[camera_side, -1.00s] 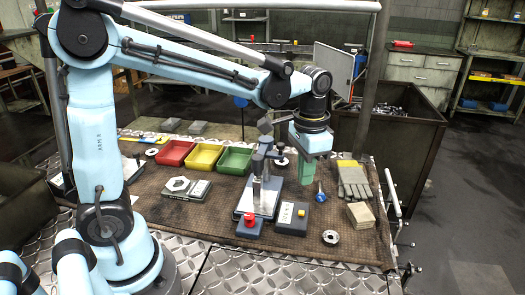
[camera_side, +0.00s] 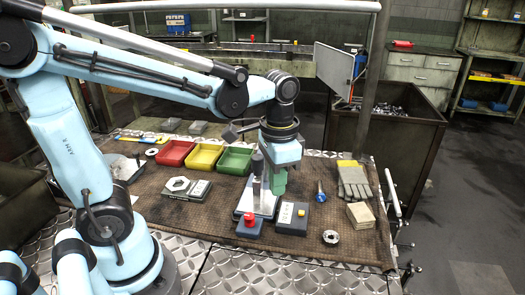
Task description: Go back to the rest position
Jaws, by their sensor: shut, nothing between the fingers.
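My gripper (camera_side: 278,184) hangs from my light blue arm, pointing down, with green fingers. It is shut and empty. In this view it overlaps the bolt former (camera_side: 257,203), a small press with a dark post on a pale plate and a red knob in front. Whether the fingers touch the press cannot be told. Part of the press is hidden behind or beside my gripper.
Red (camera_side: 175,153), yellow (camera_side: 204,157) and green (camera_side: 236,161) bins stand behind the press.

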